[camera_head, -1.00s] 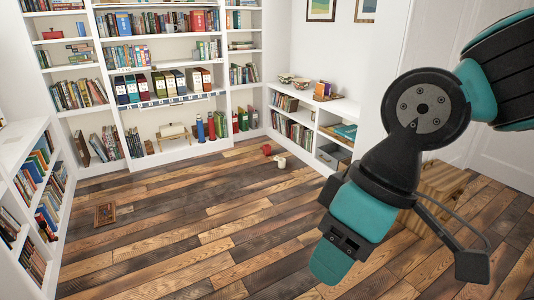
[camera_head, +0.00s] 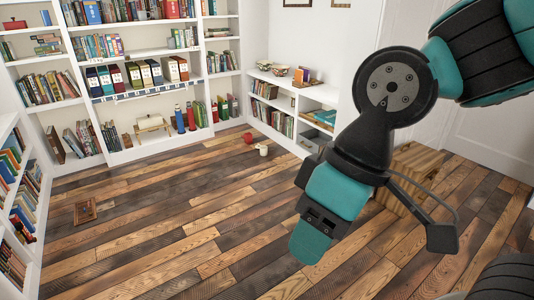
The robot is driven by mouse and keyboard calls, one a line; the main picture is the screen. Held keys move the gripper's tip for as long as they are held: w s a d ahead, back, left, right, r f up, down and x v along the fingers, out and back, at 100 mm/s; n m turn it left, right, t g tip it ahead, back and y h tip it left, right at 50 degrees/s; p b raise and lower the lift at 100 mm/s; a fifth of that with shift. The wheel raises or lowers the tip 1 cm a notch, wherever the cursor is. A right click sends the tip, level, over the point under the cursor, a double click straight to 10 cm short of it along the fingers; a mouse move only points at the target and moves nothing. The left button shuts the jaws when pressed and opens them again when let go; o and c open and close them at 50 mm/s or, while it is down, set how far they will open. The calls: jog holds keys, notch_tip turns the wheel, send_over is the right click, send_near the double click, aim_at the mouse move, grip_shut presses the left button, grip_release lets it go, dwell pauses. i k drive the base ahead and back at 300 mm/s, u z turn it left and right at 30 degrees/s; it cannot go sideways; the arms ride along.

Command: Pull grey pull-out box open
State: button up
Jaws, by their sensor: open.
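The grey pull-out box (camera_head: 309,141) sits in the lower compartment at the near end of the low white shelf (camera_head: 322,93) on the right. Its front looks flush or nearly so with the shelf. Part of it is hidden behind my arm. My gripper (camera_head: 311,242) hangs over the wooden floor in front, apart from the box and much nearer to the camera. One teal finger shows clearly; the other is hard to make out. The gripper is open, and nothing is seen in it.
A wooden crate-like object (camera_head: 408,170) stands on the floor behind my arm. A red mug (camera_head: 248,138) and a cream mug (camera_head: 263,150) are on the floor near the low shelf. A brown frame (camera_head: 85,211) lies at left. The middle floor is clear.

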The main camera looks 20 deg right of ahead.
aim_at(312, 140)
jog(key=u, duration=0.2)
jog(key=i, duration=1.1)
jog(key=u, duration=0.25)
jog(key=i, duration=4)
jog(key=z, duration=0.5)
jog(key=i, duration=1.25)
jog(key=z, duration=1.4)
jog(key=i, duration=0.9)
jog(key=z, duration=1.45)
jog(key=i, duration=0.6)
jog(key=z, duration=0.2)
